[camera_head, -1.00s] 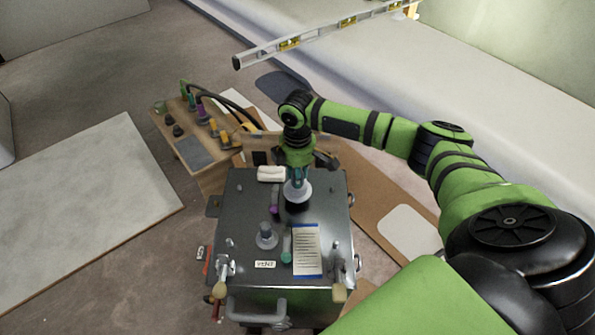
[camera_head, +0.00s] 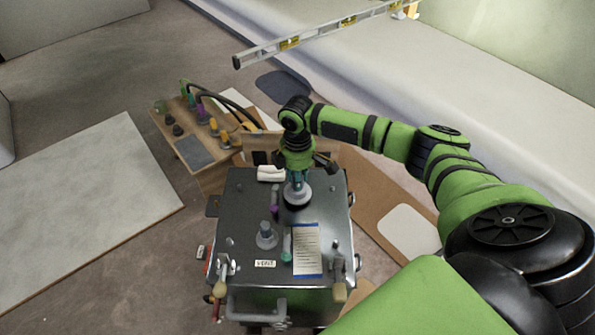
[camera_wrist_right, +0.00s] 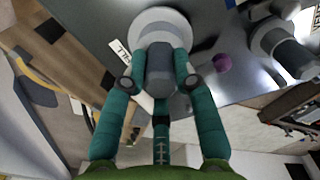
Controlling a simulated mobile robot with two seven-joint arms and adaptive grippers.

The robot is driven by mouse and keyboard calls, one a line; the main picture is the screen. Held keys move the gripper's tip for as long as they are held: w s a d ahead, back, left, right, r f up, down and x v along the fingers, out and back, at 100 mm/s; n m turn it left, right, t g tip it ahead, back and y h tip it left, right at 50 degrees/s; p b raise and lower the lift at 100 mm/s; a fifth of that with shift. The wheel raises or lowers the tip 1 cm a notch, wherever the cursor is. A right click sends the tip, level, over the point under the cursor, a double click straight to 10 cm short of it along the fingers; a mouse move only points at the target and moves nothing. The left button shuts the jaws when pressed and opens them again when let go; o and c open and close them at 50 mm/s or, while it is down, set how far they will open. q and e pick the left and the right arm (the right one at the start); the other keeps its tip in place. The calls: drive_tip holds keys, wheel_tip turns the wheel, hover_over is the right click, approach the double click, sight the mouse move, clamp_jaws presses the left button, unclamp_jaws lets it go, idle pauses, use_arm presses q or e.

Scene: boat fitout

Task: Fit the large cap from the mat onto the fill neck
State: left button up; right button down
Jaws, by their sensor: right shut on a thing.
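My right gripper (camera_head: 298,182) points down over the top of the dark metal tank (camera_head: 235,208). In the right wrist view its teal fingers (camera_wrist_right: 160,85) are shut on the grey knob of the large cap (camera_wrist_right: 160,66). The cap's pale round rim also shows in the head view (camera_head: 298,195), below the fingers. A dark round base, the fill neck (camera_head: 298,206), shows just under the rim and is mostly hidden. I cannot tell whether the cap is fully seated. A grey-blue mat (camera_head: 195,152) lies on the wooden bench at left. My left gripper is out of view.
A similar grey fitting (camera_head: 266,237) stands on the tank by the VENT label (camera_head: 265,264). A printed sheet (camera_head: 306,250), a green-ended tool (camera_head: 287,245) and a white cloth (camera_head: 270,174) lie nearby. Several fittings stand on the bench. Handles rise at the tank's front.

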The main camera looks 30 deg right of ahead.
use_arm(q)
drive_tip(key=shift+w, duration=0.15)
use_arm(e)
drive_tip(key=shift+f, duration=0.1)
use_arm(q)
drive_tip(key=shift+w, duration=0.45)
use_arm(e)
drive_tip(key=shift+f, duration=0.45)
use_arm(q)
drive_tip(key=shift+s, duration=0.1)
use_arm(e)
drive_tip(key=c, duration=0.9)
unclamp_jaws()
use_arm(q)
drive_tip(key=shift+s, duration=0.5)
use_arm(e)
drive_tip(key=shift+o, duration=0.4)
